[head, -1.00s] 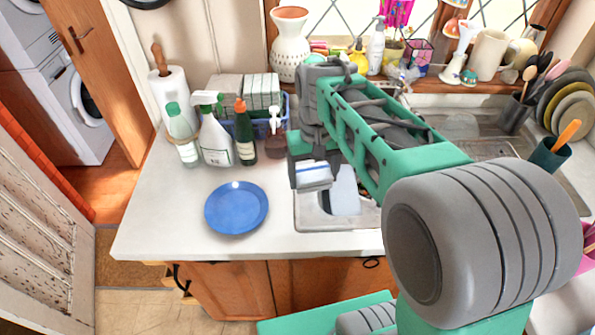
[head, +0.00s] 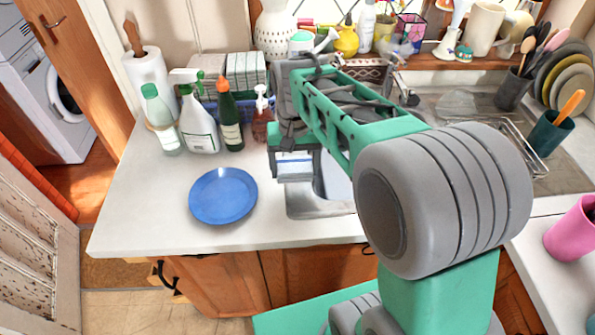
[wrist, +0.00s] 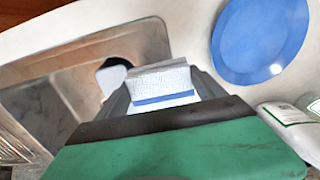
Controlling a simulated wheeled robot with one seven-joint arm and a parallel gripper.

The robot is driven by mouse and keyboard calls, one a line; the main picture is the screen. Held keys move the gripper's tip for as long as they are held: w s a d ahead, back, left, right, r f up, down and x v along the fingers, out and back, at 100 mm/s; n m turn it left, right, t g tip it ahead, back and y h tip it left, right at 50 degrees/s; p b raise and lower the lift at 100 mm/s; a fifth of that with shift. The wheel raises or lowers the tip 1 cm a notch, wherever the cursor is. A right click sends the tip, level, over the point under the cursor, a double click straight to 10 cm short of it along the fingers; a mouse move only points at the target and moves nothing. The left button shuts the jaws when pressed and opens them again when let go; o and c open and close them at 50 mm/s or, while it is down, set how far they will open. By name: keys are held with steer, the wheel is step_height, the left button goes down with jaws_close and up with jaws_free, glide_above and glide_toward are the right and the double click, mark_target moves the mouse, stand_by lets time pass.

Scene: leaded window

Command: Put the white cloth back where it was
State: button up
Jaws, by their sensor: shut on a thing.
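The white cloth (wrist: 163,82) is a folded piece with a blue stripe, clasped between the two fingers of my gripper (wrist: 164,92) in the wrist view. In the head view the cloth (head: 294,168) hangs below my gripper (head: 290,150), at the left edge of the sink (head: 318,205). My gripper is shut on it. The cloth appears to be above the counter, but I cannot tell by how much. My arm hides part of the sink and the tap area.
A blue plate (head: 223,195) lies on the white counter (head: 150,225), left of the cloth. A spray bottle (head: 198,125), a green bottle (head: 229,118) and a soap dispenser (head: 262,115) stand behind. The counter's front left is clear. A pink cup (head: 571,228) stands far right.

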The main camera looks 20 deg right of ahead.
mark_target(298, 173)
steer(key=f, duration=0.1)
steer(key=w+d+f, duration=0.1)
steer(key=f, duration=0.3)
steer(key=shift+w+d+p, duration=0.15)
steer(key=shift+w+p, duration=0.15)
steer(key=shift+w, duration=0.1)
steer(key=shift+f, duration=0.3)
steer(key=shift+f, duration=0.1)
steer(key=shift+f, duration=0.15)
steer(key=o, duration=1.2)
steer(key=shift+c, duration=0.2)
